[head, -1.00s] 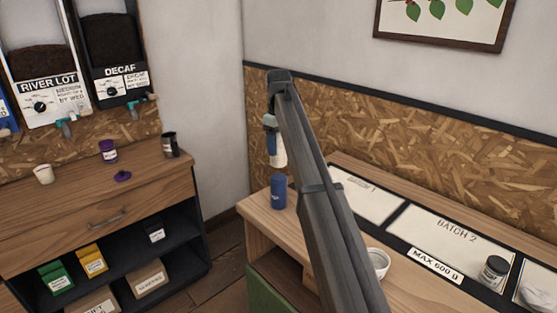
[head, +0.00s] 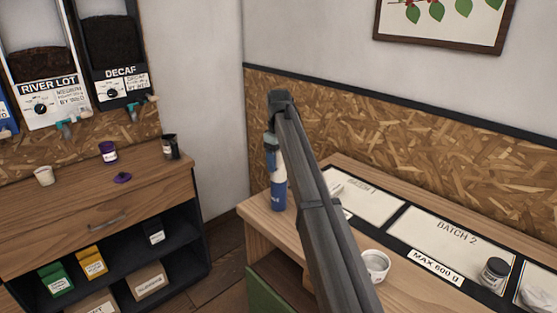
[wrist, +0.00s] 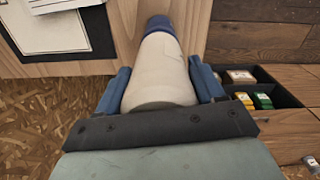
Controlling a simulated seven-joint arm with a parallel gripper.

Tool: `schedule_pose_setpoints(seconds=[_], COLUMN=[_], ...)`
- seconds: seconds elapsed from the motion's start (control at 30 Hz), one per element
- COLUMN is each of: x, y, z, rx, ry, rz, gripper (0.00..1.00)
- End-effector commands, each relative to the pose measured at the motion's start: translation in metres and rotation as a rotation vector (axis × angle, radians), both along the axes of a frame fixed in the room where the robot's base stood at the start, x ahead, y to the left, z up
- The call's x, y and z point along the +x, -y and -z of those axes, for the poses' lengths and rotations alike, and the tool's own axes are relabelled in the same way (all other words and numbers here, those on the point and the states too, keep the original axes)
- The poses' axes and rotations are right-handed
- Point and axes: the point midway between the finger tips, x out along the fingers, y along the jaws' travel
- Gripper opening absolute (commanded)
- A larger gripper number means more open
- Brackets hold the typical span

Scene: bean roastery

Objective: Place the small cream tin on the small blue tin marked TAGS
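My gripper (head: 275,152) is shut on the cream tin (head: 278,170), which it holds upright over the blue tin (head: 279,201). The blue tin stands near the left end of the tray table. A white mark on it is too small to read. In the head view the cream tin's lower end meets the blue tin's top, and I cannot tell whether they touch. In the wrist view the cream tin (wrist: 160,75) lies between the blue fingers, and the blue tin (wrist: 159,24) shows beyond its far end, mostly hidden.
A white cup (head: 376,262) and a dark jar (head: 495,270) stand farther right along the table (head: 258,222). To the left, a cabinet holds a cream cup (head: 44,176), a purple jar (head: 108,152), a purple lid (head: 122,178) and a dark canister (head: 170,146).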

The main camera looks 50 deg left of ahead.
Motion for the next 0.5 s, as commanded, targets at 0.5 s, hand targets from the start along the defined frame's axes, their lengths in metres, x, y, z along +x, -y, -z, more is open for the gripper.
schedule_pose_setpoints(seconds=[0.5], x=[0.0002], y=[-0.0003], z=[-0.004], rx=[0.001], ry=[0.0], rz=[0.0], gripper=[0.87])
